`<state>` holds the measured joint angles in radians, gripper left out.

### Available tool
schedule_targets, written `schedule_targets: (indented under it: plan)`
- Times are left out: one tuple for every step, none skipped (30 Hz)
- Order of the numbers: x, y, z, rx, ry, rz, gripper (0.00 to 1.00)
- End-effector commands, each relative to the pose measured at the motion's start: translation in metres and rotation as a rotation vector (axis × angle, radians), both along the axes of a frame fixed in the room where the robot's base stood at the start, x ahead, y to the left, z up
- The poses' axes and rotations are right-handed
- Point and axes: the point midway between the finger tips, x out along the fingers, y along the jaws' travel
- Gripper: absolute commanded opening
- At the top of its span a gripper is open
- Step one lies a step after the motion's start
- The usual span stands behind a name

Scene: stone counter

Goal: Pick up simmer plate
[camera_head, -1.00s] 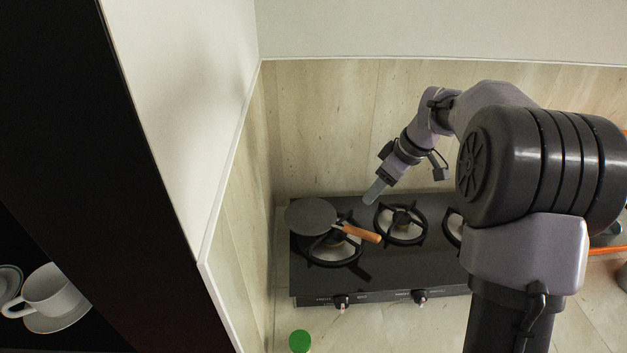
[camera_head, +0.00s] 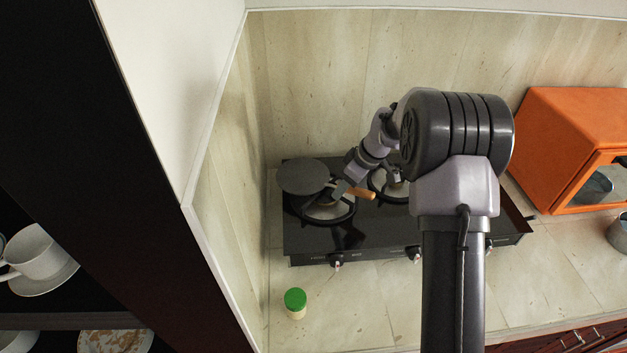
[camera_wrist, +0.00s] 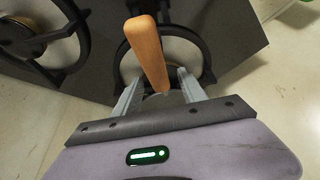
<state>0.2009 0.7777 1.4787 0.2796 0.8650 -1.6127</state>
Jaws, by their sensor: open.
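The simmer plate is a round dark grey disc (camera_head: 303,176) with a wooden handle (camera_head: 357,192). It rests on the left burner of the black stove in the head view. My gripper (camera_head: 340,190) is at the handle side of the plate. In the wrist view the wooden handle (camera_wrist: 147,55) points down between the two open fingers of my gripper (camera_wrist: 160,88), with room on both sides. The disc itself is not visible in the wrist view. Whether the handle lies at finger depth is hard to tell.
The black stove (camera_head: 380,232) has several burner grates close around the handle. A wall (camera_head: 350,80) stands behind and another at the left. A green-capped jar (camera_head: 295,303) stands in front. An orange oven (camera_head: 575,140) is at the right. The front counter is mostly clear.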

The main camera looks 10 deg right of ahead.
Motion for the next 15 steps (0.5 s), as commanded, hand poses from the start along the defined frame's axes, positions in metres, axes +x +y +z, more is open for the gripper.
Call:
schedule_targets:
  plan:
    - [0.0001, -0.0002, 0.0009, -0.001, -0.001, 0.0, 0.49]
    - [0.0001, -0.0002, 0.0009, -0.001, -0.001, 0.0, 0.49]
    - [0.0001, -0.0001, 0.0011, -0.001, -0.001, 0.0, 0.49]
    - [0.0, -0.0002, 0.0011, 0.0, 0.0, 0.0, 0.45]
    - [0.0, -0.0002, 0.0011, 0.0, 0.0, 0.0, 0.39]
    - [0.0, -0.0002, 0.0011, 0.0, 0.0, 0.0, 0.31]
    - [0.0, -0.0002, 0.0012, 0.0, 0.0, 0.0, 0.26]
    - [0.0, -0.0002, 0.0012, 0.0, 0.0, 0.0, 0.2]
    - [0.0, -0.0002, 0.0012, 0.0, 0.0, 0.0, 0.12]
    - [0.0, -0.0002, 0.0012, 0.0, 0.0, 0.0, 0.06]
    - [0.0, -0.0002, 0.0012, 0.0, 0.0, 0.0, 0.0]
    - [-0.0001, -0.0002, 0.0013, 0.0, 0.0, 0.0, 0.0]
    - [-0.0001, -0.0002, 0.0013, 0.0, 0.0, 0.0, 0.0]
    - [-0.0001, -0.0002, 0.0013, 0.0, 0.0, 0.0, 0.0]
    - [-0.0001, -0.0002, 0.0013, 0.0, 0.0, 0.0, 0.0]
